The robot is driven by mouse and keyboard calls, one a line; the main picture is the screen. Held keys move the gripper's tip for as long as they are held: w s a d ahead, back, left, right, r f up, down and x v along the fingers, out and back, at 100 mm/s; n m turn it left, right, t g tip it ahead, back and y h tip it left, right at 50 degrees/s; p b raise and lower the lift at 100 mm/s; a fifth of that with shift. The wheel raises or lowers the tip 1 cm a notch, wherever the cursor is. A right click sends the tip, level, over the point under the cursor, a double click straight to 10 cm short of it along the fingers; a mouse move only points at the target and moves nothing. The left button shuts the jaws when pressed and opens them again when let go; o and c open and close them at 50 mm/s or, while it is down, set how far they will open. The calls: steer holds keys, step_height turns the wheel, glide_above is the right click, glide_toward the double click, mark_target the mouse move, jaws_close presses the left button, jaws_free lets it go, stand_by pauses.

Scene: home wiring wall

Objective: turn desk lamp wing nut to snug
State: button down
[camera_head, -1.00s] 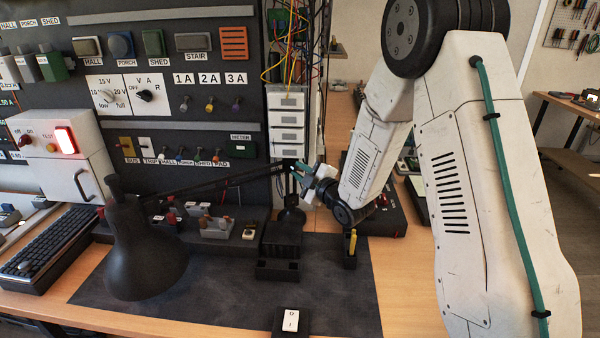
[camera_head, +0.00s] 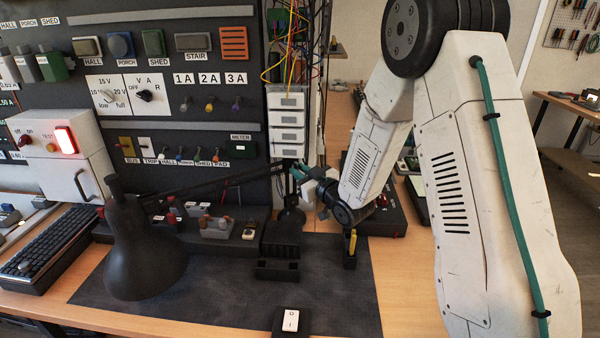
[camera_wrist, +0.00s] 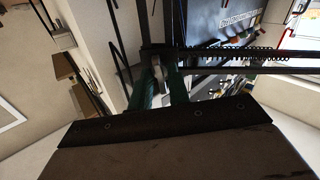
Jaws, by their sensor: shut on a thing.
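The black desk lamp has a wide shade (camera_head: 146,250) over the left of the dark mat and a long arm (camera_head: 215,181) running right to its post near the white drawers. My gripper (camera_head: 298,172) is at the right end of that arm, its green fingers shut at the joint. In the wrist view, my green fingers (camera_wrist: 161,88) close on a small grey piece, the wing nut (camera_wrist: 157,68), at the joint. The lamp arm (camera_wrist: 225,54) runs right from there. In the head view the wing nut is too small and covered to make out.
A black panel with switches and knobs (camera_head: 144,96) stands behind the lamp. White drawers (camera_head: 286,122) with loose wires above stand close behind my gripper. A white rocker switch (camera_head: 291,320) lies at the mat's front. The mat (camera_head: 215,300) is mostly clear there.

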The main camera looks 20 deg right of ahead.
steer(key=shift+m, duration=0.6)
steer(key=c, duration=1.6)
jaws_free()
steer(key=shift+o, duration=0.2)
steer(key=v, duration=0.8)
steer(key=shift+w, duration=0.1)
